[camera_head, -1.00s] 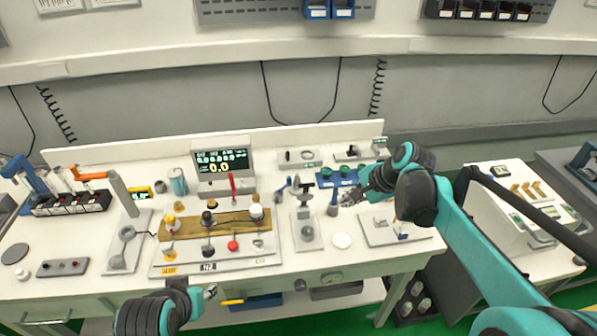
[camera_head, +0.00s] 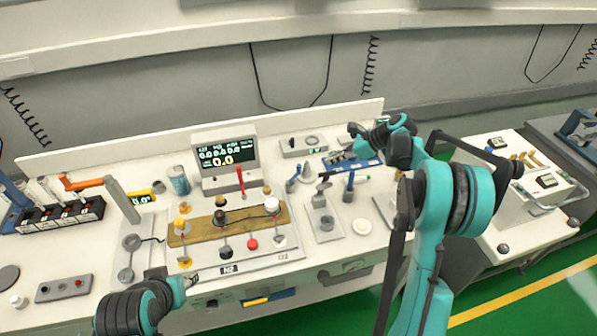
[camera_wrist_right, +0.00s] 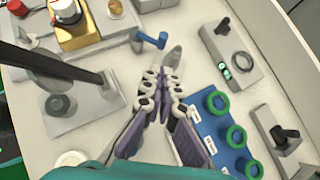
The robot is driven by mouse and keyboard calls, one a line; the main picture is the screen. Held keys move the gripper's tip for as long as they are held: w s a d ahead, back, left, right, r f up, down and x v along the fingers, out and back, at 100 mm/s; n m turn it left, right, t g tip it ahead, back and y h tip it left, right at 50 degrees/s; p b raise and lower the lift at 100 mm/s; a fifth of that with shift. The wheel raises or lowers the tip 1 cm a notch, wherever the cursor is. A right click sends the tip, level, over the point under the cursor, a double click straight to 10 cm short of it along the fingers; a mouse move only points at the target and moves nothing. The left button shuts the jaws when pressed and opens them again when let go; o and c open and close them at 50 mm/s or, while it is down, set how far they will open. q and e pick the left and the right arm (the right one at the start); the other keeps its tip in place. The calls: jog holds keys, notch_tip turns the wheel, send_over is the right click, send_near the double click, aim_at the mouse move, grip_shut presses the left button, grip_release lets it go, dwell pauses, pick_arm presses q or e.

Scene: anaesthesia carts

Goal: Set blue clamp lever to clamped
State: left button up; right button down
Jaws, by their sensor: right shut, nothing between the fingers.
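A small blue lever (camera_head: 293,180) stands upright on the bench behind the brown board; it also shows in the right wrist view (camera_wrist_right: 150,40) as a blue bar on a grey pivot. A second blue handle (camera_head: 348,186) stands further right, beside a grey fixture (camera_head: 322,215); I cannot tell from the frames which is the clamp lever. My right gripper (camera_head: 336,158) is above the back right of the bench, shut and empty, with its fingertips (camera_wrist_right: 166,75) apart from the first lever. My left gripper (camera_head: 190,279) is low at the front edge; its jaw opening is unclear.
A blue holder with green rings (camera_wrist_right: 236,135) lies beside my right fingers. A grey block with a dark knob (camera_wrist_right: 230,50) is close by. The display box (camera_head: 225,160) and brown board (camera_head: 222,226) stand to the left.

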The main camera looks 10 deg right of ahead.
jog(key=b, duration=0.3)
send_near(294, 176)
jog(key=w+f, duration=0.3)
jog(key=f, duration=0.1)
jog(key=shift+w+a, duration=0.2)
jog(key=shift+w, duration=0.2)
pick_arm(q)
jog(key=f, duration=0.3)
jog(key=shift+w+a+f, duration=0.15)
jog(key=shift+a, duration=0.05)
pick_arm(e)
jog(key=shift+w, duration=0.1)
jog(key=shift+w+a+n+g, duration=0.15)
jog(key=shift+w+n+g, duration=0.15)
jog(key=shift+n+g, duration=0.15)
pick_arm(q)
jog(key=shift+r+p, duration=0.25)
jog(key=shift+p, duration=0.05)
pick_arm(e)
jog(key=shift+w+n+y, duration=0.15)
jog(key=shift+n+y, duration=0.2)
jog(key=shift+y, duration=0.05)
pick_arm(q)
jog(key=shift+f, duration=0.1)
pick_arm(e)
jog(key=shift+s, duration=0.85)
